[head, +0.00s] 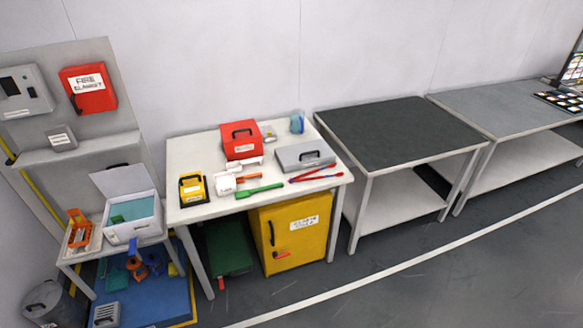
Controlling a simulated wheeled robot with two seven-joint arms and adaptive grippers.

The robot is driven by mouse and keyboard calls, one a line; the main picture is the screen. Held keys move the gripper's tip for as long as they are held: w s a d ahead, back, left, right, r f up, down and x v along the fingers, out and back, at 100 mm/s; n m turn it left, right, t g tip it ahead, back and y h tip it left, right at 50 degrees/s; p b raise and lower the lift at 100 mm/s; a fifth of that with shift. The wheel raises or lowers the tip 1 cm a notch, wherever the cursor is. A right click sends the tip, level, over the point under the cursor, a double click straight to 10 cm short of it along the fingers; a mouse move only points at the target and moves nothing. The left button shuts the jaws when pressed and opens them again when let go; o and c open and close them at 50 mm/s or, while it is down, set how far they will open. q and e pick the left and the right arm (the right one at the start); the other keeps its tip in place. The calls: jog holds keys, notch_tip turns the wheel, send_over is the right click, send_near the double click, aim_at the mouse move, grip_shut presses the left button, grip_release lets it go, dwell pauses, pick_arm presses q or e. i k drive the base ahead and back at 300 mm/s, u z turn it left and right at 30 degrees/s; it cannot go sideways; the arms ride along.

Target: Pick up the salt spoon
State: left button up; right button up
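No thing in the head view can be told for certain as the salt spoon. A long green tool (259,191) lies near the front edge of the white table (190,150) and may be it, but its shape is too small to be sure. A white cup-like item (226,183) with an orange part is just left of it, and red long-handled tools (318,174) lie to its right. Neither of my grippers is in view.
A red case (241,140), a grey case (304,156) and a yellow device (192,189) are on the white table. A yellow cabinet (292,238) stands beneath. An open white box (132,216) is on the low left table. The dark-topped table (398,130) is bare.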

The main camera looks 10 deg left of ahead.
aim_at(239, 180)
jog(key=z, duration=0.25)
jog(key=i, duration=0.85)
jog(key=u, duration=0.4)
jog(key=i, duration=0.85)
jog(key=u, duration=0.7)
